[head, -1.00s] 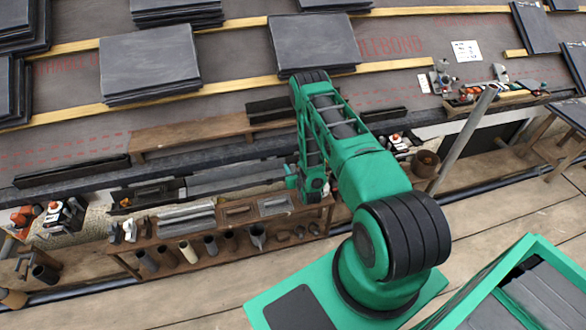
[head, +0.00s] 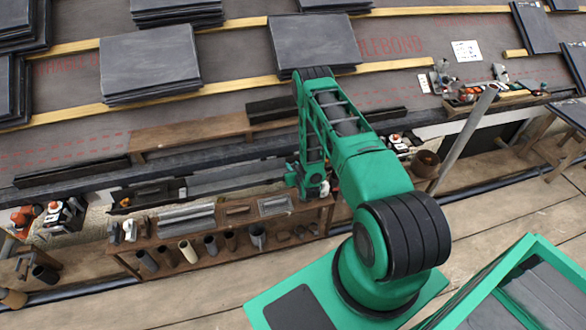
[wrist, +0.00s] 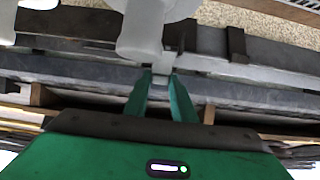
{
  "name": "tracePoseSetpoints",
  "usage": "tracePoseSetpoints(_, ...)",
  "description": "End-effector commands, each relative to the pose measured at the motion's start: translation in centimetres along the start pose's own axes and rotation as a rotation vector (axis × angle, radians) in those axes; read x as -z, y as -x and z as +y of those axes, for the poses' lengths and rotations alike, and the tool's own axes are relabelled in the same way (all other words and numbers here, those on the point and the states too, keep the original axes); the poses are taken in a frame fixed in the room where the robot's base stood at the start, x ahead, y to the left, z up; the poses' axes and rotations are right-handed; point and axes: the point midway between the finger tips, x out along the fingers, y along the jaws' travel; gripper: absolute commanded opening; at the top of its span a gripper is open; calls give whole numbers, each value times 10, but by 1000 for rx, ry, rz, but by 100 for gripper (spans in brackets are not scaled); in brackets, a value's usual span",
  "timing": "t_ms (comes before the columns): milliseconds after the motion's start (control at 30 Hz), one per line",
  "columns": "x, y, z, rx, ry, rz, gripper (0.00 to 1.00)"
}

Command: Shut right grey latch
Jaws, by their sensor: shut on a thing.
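My gripper (wrist: 160,90) points away from the wrist camera, its two green fingers close together at the tips. A small grey piece (wrist: 160,79) is held between the fingertips; it may be the grey latch, but I cannot tell for sure. A large pale grey rounded body (wrist: 145,32) is just beyond the tips, cut off by the top edge of the wrist view. In the head view my arm hangs down over the bench, and its own links hide the fingertips and the latch.
A wooden shelf (head: 205,258) with several pots and tools stands below the roof edge. Slate stacks (head: 150,62) lie on battens above. A slanting grey pole (head: 462,140) stands right of my arm. In the wrist view a dark horizontal rail (wrist: 70,75) crosses behind the fingers.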

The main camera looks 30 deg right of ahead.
Motion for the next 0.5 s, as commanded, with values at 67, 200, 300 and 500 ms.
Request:
tracePoseSetpoints(67, 4, -2, 0, 0, -1, -37, 1)
tracePoseSetpoints(200, 5, -7, 0, 0, -1, -131, 1)
tracePoseSetpoints(300, 6, -11, -1, 1, -1, -212, 1)
tracePoseSetpoints(500, 6, -20, -1, 1, -1, -378, 1)
